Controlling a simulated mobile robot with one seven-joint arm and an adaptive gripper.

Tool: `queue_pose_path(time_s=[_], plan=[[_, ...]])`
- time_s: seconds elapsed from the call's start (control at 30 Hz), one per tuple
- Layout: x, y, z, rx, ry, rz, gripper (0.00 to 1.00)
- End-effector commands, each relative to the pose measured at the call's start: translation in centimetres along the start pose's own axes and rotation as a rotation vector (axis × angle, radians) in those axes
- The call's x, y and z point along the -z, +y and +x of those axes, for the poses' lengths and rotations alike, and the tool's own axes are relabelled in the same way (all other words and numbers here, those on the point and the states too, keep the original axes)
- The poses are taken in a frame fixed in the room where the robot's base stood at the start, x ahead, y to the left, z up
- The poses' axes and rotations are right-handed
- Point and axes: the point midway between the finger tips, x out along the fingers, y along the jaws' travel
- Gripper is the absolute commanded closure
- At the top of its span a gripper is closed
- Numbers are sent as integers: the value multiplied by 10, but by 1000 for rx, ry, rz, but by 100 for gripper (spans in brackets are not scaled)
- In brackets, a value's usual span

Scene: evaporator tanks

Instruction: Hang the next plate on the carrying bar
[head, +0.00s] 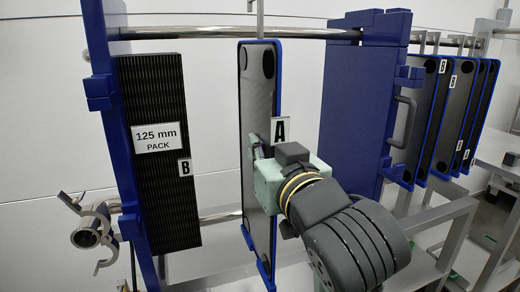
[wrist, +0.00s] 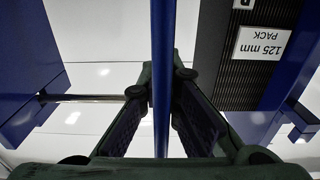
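A tall dark plate (head: 258,85) with a blue edge and an "A" tag stands upright in the gap of the press in the head view. My gripper (head: 258,146) is at its side edge, about mid-height. In the wrist view the plate's blue edge (wrist: 163,60) runs between my gripper's two fingers (wrist: 163,85), which close on it from both sides. A thin hanger rises from the plate's top past the carrying bar (head: 205,34). I cannot tell whether its hook rests on the bar.
Left of the plate is a ribbed black pack (head: 150,95) marked "125 mm PACK" and "B", by a blue end frame (head: 98,60). Right is a thick blue press head (head: 352,120) with a handle. Several plates (head: 440,110) hang on a rack at far right. Open gaps flank the plate.

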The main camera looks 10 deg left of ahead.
Motion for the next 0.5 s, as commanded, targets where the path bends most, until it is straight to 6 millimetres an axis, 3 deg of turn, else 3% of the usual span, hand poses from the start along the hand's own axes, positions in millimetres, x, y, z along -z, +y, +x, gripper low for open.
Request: queue_pose_path(time_s=[0.23, 0.5], plan=[[-1, 1, -4, 4, 2, -1, 100], [-1, 0, 14, 6, -1, 0, 100]])
